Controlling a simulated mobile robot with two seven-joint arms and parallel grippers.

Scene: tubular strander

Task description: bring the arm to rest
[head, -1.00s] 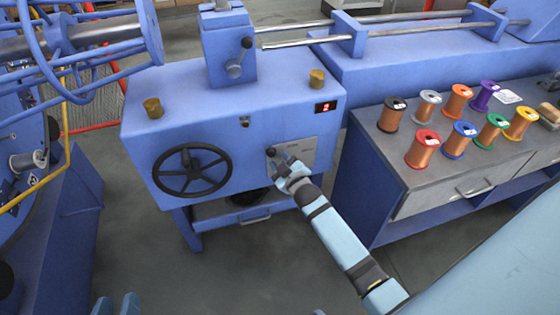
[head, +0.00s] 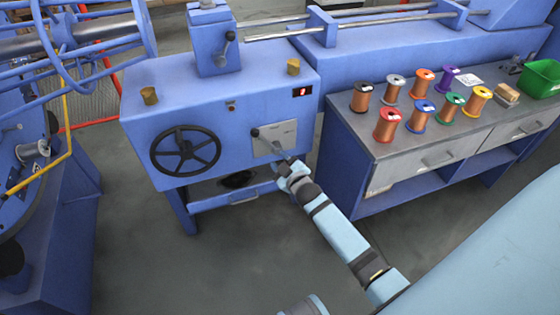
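My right arm reaches in from the lower right. Its gripper (head: 283,164) is at the lower right edge of the grey lever panel (head: 284,134) on the blue machine cabinet. A lever with a dark knob (head: 255,132) shows on the panel, up and left of the gripper. The gripper appears apart from the knob. The fingers are small and seen from behind, so I cannot tell whether they are open or shut. I see nothing held. My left gripper is not in view.
A black handwheel (head: 186,151) is on the cabinet front, left of the panel. At right, a grey-topped workbench (head: 430,145) holds several wire spools and a green bin (head: 540,79). Open floor (head: 230,265) lies in front of the cabinet.

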